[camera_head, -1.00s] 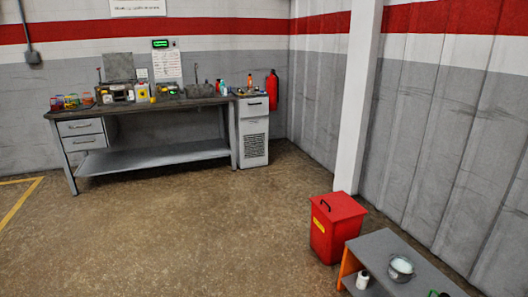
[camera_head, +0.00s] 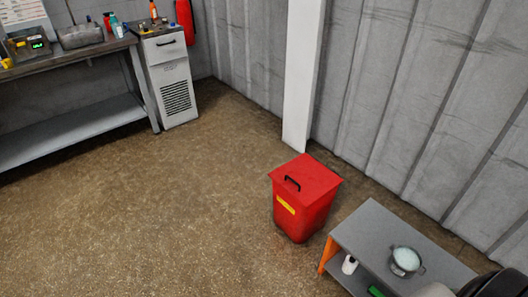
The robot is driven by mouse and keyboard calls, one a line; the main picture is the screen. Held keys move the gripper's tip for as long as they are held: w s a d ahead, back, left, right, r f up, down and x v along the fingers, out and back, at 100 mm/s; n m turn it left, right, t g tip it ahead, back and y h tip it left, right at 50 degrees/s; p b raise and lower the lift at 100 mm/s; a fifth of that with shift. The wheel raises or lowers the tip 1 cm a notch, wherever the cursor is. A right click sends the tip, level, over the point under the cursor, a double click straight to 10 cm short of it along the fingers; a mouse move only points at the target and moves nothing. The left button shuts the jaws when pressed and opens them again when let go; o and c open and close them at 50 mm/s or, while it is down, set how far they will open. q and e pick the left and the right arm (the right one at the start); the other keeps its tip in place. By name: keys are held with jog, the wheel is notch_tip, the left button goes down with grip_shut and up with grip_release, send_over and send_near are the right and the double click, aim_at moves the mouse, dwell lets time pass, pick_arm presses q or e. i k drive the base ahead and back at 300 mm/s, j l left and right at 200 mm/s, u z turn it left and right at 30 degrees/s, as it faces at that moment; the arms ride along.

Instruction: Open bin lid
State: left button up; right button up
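A red bin (camera_head: 300,218) with a yellow label stands on the floor, right of the middle in the head view. Its red lid (camera_head: 318,176) is shut and has a black handle (camera_head: 292,183) on top. Neither of my grippers shows in the head view. Something dark and white, partly cut off, shows at the lower right corner; I cannot tell any gripper fingers there.
A grey bench (camera_head: 372,232) with an orange leg and a metal pot (camera_head: 405,260) stands right of the bin. A white pillar (camera_head: 302,80) is behind the bin. A workbench (camera_head: 85,130) and cabinet (camera_head: 172,90) stand at the back left. The floor left of the bin is clear.

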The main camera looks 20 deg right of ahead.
aim_at(305, 179)
jog(key=i+j+z, duration=0.15)
jog(key=i, duration=0.5)
jog(key=i+j+z, duration=0.15)
jog(key=i, duration=0.5)
jog(key=l, duration=0.1)
